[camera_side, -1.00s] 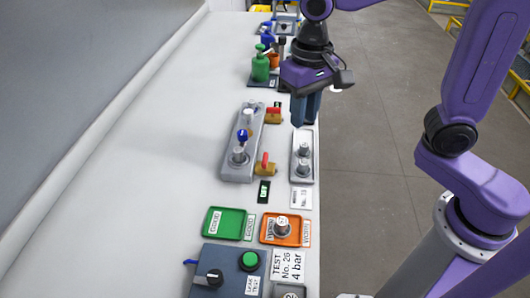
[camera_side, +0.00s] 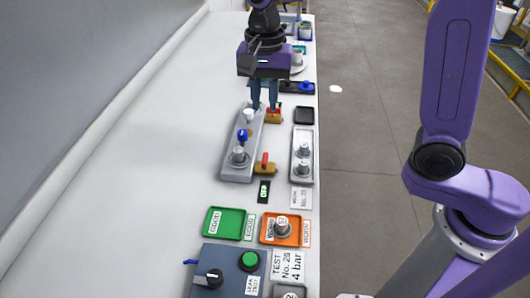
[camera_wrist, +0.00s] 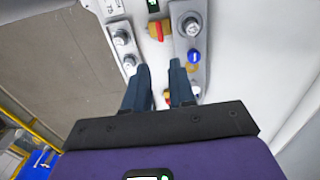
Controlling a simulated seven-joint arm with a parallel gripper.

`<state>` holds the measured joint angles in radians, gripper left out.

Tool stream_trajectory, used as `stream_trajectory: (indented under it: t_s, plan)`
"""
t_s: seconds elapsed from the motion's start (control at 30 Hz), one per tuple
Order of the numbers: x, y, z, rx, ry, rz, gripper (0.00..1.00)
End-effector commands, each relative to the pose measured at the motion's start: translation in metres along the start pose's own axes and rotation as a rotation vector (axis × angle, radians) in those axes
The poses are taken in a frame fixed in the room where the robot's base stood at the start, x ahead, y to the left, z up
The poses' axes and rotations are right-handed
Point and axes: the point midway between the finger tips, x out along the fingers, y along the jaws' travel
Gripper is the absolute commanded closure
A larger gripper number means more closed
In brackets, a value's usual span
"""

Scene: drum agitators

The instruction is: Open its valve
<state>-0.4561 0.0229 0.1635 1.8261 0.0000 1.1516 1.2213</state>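A grey manifold block (camera_side: 233,168) lies on the white bench. It carries a blue-topped fitting (camera_side: 242,136) and silver fittings, which also show in the wrist view (camera_wrist: 194,56). Two brass valves with red handles stick out from its right side. The near valve (camera_side: 266,169) is clear of my gripper; it also shows in the wrist view (camera_wrist: 159,29). The far valve (camera_side: 274,117) is at my fingertips, its handle partly hidden in the side view. My gripper (camera_side: 265,108) is open, fingers pointing down; I cannot tell whether they touch the far valve. The wrist view shows a gap between the fingers (camera_wrist: 160,66).
Nearer are a green tray (camera_side: 226,222), an orange tray (camera_side: 296,238) holding a fitting, and a blue test box (camera_side: 232,259). The bench left of the block is clear.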

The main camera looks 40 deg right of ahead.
Motion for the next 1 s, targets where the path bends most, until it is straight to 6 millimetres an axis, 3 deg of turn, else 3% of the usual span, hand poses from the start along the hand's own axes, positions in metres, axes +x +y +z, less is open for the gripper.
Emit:
stream_trajectory:
  t_s: [0.7, 1.0]
  plan:
    - [0.131, 0.002, 0.001, -0.003, -0.003, 0.004, 0.76]
    - [0.157, 0.001, 0.000, -0.004, -0.002, 0.000, 0.76]
